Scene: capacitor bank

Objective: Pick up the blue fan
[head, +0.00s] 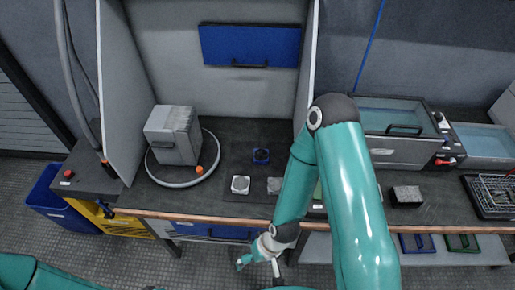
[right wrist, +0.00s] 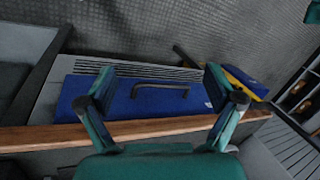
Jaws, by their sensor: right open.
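My right gripper (head: 259,265) hangs in front of the worktop's front edge, well apart from the fan. In the right wrist view my right gripper (right wrist: 158,88) is open, with nothing between its fingers. The fan does not show in that view. Only part of my left arm shows at the lower left of the head view; its gripper is out of view.
A white square part (head: 240,185) and a grey one (head: 274,186) lie near the fan. A grey box (head: 173,135) stands left. A blue drawer front (right wrist: 150,100) sits below the wooden table edge (right wrist: 120,130). A dark block (head: 406,196) lies right of my right arm.

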